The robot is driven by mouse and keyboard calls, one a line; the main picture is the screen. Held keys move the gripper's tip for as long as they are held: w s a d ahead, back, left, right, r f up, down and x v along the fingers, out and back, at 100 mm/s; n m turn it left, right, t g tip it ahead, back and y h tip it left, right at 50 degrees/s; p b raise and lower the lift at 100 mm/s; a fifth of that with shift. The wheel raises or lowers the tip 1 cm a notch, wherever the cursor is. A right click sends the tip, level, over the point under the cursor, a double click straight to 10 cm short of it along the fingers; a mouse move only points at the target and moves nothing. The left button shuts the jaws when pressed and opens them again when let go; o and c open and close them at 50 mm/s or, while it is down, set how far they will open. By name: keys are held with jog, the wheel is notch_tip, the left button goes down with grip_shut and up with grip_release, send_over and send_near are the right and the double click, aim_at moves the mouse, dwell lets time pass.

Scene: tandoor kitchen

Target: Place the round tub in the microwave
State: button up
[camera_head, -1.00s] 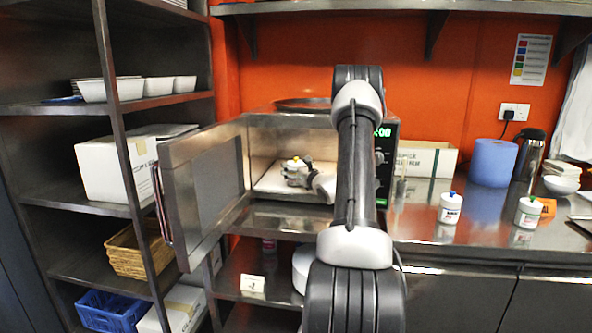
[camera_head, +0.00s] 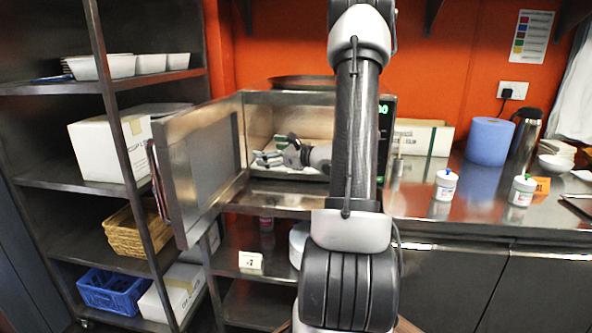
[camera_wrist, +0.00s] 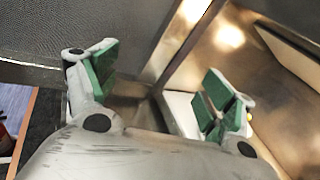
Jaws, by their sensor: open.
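The microwave (camera_head: 300,99) stands on the steel counter with its door (camera_head: 203,165) swung open to the left. My gripper (camera_head: 262,158) is inside its opening, fingers pointing left. In the wrist view the green-padded fingers (camera_wrist: 160,88) are spread wide with nothing held between them. A white shape (camera_wrist: 180,112), probably the round tub, shows partly behind the right finger inside the microwave. A small yellow spot (camera_wrist: 250,117) shows at that finger's other side. In the head view my gripper and arm hide the tub, so its exact stance cannot be told.
A blue roll (camera_head: 489,141) and flask (camera_head: 525,142) stand behind. A shelf rack (camera_head: 115,85) is left of the open door. A dark pan (camera_head: 300,83) tops the microwave.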

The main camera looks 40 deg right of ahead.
jog(key=s+a+r+n+g+y, duration=0.25)
jog(key=s+a+n+g, duration=0.35)
jog(key=a, duration=0.5)
jog(key=s+a+r+n+g+y, duration=0.1)
jog(key=s+a+n+g+y, duration=0.2)
jog(key=s+a+n, duration=0.7)
jog(key=s+a+n+g+h, duration=0.3)
jog(key=s+n+g, duration=0.15)
jog(key=s, duration=0.35)
jog(key=s+d+r+n+t+h, duration=0.1)
jog(key=s+d+r+n+h, duration=0.2)
jog(key=s+d+n+h, duration=0.3)
jog(key=d+n, duration=0.2)
jog(key=n, duration=0.2)
jog(key=shift+s+d+r+h, duration=0.15)
jog(key=shift+s+h, duration=0.1)
jog(key=shift+h, duration=0.1)
